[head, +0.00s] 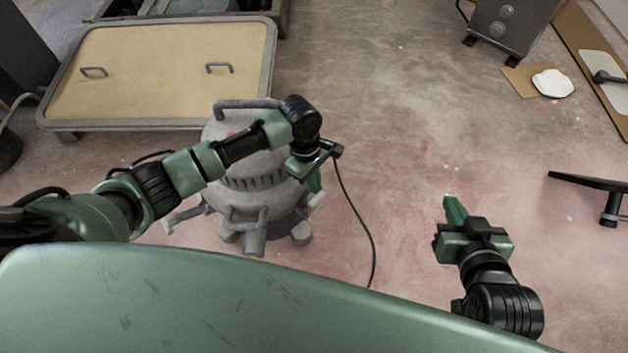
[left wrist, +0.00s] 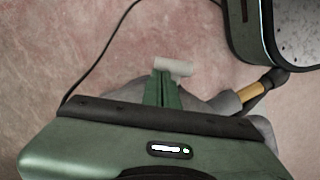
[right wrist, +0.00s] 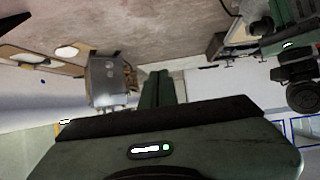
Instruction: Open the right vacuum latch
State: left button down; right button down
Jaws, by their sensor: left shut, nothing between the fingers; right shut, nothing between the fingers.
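The grey vacuum (head: 232,130) stands on the floor left of centre in the head view, partly hidden by my left arm. A pale latch piece (head: 316,199) sticks out at its right side. My left gripper (head: 316,188) points down beside it, fingers shut and empty. In the left wrist view the shut fingertips (left wrist: 165,78) lie at a pale short bar (left wrist: 175,66), which looks like the latch's end; I cannot tell whether they touch. My right gripper (head: 449,203) is shut and empty, held over open floor to the right, far from the vacuum.
A black cable (head: 366,215) loops over the floor right of the vacuum. A framed tan panel (head: 160,70) with two handles lies behind it. A grey metal unit (head: 508,28) and a white plate (head: 552,83) are at the far right.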

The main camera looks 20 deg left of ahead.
pick_arm(q)
jog(key=shift+s+d+y+p, duration=0.3)
jog(key=shift+d+p, duration=0.15)
jog(key=shift+p, duration=1.2)
pick_arm(e)
jog(key=s+d+f+g+h, duration=0.1)
jog(key=s+d+f+g, duration=0.1)
jog(key=s, duration=0.5)
jog(key=s+d+f+g+h, duration=0.1)
jog(key=s+d+f+g, duration=0.2)
jog(key=s+g, duration=0.3)
jog(key=shift+s+d+f, duration=0.2)
jog(key=shift+s+f, duration=0.45)
jog(key=shift+s, duration=0.25)
